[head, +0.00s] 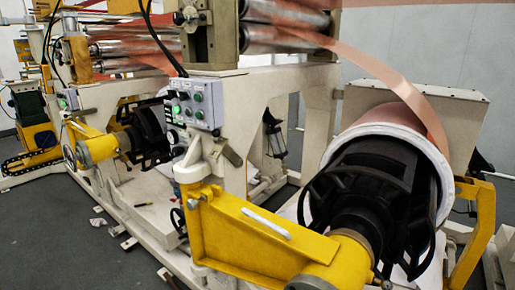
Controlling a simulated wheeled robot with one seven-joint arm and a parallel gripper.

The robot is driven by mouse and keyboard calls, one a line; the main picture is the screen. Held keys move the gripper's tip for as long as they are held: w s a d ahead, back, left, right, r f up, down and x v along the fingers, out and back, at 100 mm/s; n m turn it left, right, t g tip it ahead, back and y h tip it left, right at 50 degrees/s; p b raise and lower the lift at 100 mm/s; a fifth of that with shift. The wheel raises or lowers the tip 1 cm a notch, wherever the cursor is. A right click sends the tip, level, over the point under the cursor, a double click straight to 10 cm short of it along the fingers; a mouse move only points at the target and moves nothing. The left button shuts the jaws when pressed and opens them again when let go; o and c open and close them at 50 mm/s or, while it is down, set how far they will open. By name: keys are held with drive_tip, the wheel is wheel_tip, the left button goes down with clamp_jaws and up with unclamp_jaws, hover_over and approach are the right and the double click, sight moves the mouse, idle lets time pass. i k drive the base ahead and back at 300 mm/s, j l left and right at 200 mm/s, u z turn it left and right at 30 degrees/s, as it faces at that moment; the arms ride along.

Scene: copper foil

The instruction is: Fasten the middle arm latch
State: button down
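Two yellow arms carry black spool hubs. The nearer yellow arm (250,235) runs from the white machine frame to the big black hub (370,195) at the right, with a white handle (266,223) on top. The farther yellow arm (95,147) stands at the left beside a smaller black hub (150,135). A small metal fitting (186,165) shows where the nearer arm meets the frame. I cannot tell which part is the middle arm latch, or whether any latch is fastened. My gripper is not in view.
A grey control box (195,103) with green buttons is fixed above the nearer arm's joint. Copper foil (385,75) runs from rollers (285,25) down to the right spool. Small debris (98,222) lies on the grey floor, which is largely clear at lower left.

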sight(221, 146)
drive_tip(key=i+j, duration=0.15)
drive_tip(key=j, duration=0.3)
drive_tip(key=i+j, duration=0.1)
drive_tip(key=j, duration=0.35)
drive_tip(key=i+j+z, duration=0.1)
drive_tip(key=j, duration=0.4)
